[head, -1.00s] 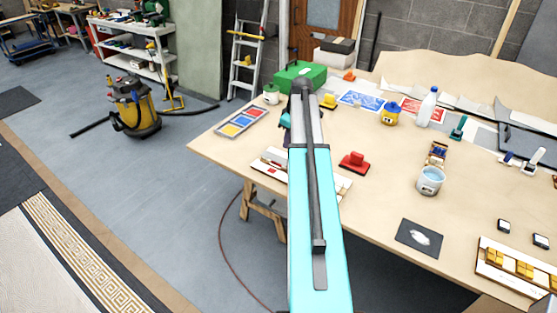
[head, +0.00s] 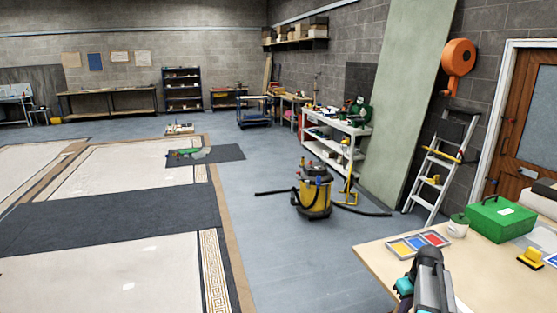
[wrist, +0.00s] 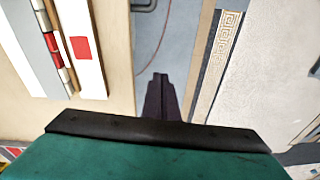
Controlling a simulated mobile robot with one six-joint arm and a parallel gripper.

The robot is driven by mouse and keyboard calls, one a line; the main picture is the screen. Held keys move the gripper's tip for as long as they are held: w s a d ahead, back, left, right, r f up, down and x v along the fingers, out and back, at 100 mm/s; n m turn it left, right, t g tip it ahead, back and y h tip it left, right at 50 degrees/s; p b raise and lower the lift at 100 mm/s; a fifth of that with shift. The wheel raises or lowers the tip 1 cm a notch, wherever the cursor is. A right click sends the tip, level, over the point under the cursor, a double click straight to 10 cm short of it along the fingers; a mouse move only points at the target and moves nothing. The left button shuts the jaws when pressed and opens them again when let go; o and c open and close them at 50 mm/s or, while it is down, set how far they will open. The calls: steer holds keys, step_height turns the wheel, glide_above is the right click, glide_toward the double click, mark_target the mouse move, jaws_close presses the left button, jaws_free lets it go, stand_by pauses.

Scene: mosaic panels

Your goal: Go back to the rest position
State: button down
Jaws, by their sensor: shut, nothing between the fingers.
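My gripper (wrist: 160,82) shows in the wrist view as dark fingers closed together, with nothing between them. It points down over the strip of floor between the worktable's edge and the patterned mosaic border. In the head view my arm shows at the bottom right by the worktable (head: 385,262); the fingertips cannot be made out there. At the left of the wrist view lies a pale board with a red square (wrist: 81,47).
On the table stand a color tray (head: 418,243), a white pot (head: 457,228), a green case (head: 502,218) and a yellow tool (head: 530,259). A vacuum cleaner (head: 314,190) and ladder (head: 440,170) stand behind.

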steer(key=s+a+f+m, duration=0.1)
steer(key=s+a+f, duration=0.25)
steer(key=a, duration=0.65)
steer(key=s+a+f+g, duration=0.1)
steer(key=s+a+f, duration=0.3)
steer(key=a, duration=0.5)
steer(key=s+a+f+m, duration=0.15)
steer(key=a+f, duration=0.35)
steer(key=a, duration=0.5)
steer(key=s+f+n+g+b, duration=0.1)
steer(key=s+f+g+b, duration=0.5)
steer(key=s+f, duration=2.1)
step_height(320, 180, down, 3)
steer(key=b, duration=0.5)
steer(key=shift+a+f+h+b, duration=0.15)
steer(key=shift+a+h+b, duration=0.15)
steer(key=shift+h+b, duration=0.1)
steer(key=shift+w, duration=0.1)
